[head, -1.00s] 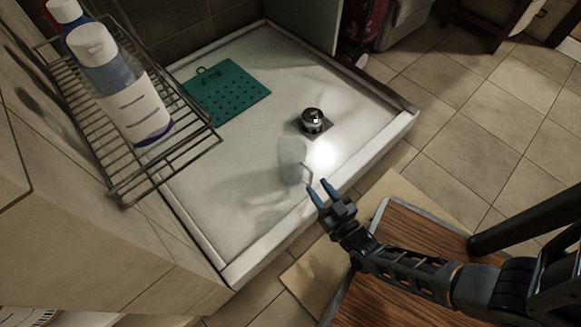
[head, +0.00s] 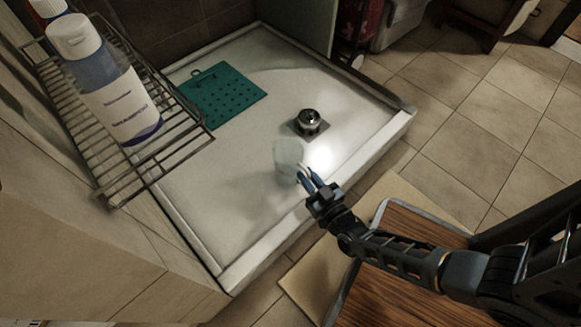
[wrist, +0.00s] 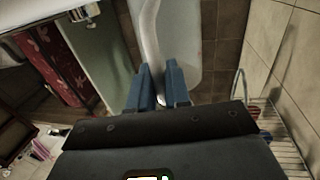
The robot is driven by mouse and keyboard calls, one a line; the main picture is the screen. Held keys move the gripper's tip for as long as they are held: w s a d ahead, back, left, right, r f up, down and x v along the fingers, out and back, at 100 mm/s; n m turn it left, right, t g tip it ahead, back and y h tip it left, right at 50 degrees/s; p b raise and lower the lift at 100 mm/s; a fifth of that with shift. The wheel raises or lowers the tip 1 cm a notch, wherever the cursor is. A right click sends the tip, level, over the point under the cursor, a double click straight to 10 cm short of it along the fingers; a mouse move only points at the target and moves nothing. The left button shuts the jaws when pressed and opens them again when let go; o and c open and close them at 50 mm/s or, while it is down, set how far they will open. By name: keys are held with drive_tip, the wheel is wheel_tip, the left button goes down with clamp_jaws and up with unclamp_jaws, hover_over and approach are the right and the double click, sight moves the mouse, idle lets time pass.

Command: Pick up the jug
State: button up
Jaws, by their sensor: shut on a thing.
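The jug (head: 288,155) is a pale, translucent vessel over the white basin (head: 215,165), near its front rim. Whether its base touches the basin floor I cannot tell. My gripper (head: 304,176) reaches over the rim from the right and is shut on the jug's handle. In the wrist view, the pale handle (wrist: 150,42) runs down between the blue fingers of my gripper (wrist: 160,85), with the translucent body beside it.
A dark, round drain fitting (head: 309,122) stands just behind the jug. A green perforated mat (head: 222,98) lies at the back left. A wire rack (head: 150,153) holding bottles (head: 110,90) overhangs the left side. The basin's raised front rim (head: 270,240) lies below my arm.

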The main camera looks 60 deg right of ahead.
clamp_jaws()
idle(0.8)
drive_tip(key=shift+r, duration=0.15)
